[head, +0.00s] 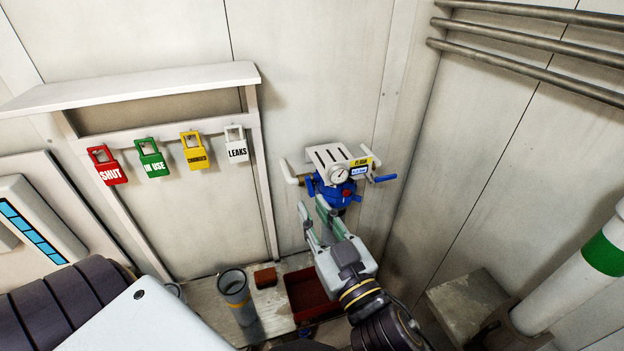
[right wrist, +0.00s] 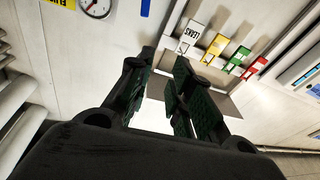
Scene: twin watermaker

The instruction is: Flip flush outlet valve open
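A blue valve body (head: 337,192) with a round gauge (head: 339,175) hangs on the back wall under a white slotted bracket. A blue lever (head: 384,178) sticks out at its right, next to a yellow label (head: 361,163); a smaller blue handle (head: 310,186) is at its left. I cannot tell which one is the flush outlet valve. My right gripper (head: 313,209) is open just below and left of the valve body, its fingers apart with nothing between them. It also shows in the right wrist view (right wrist: 158,75), with the gauge (right wrist: 97,7) beyond, upper left. My left gripper is out of view.
Red, green, yellow and white tags (head: 236,145) hang from a shelf frame at left. A grey cup (head: 236,297), a brown block (head: 265,277) and a red tray (head: 303,296) are below. A white pipe with a green band (head: 603,255) stands at right. Wall pipes run upper right.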

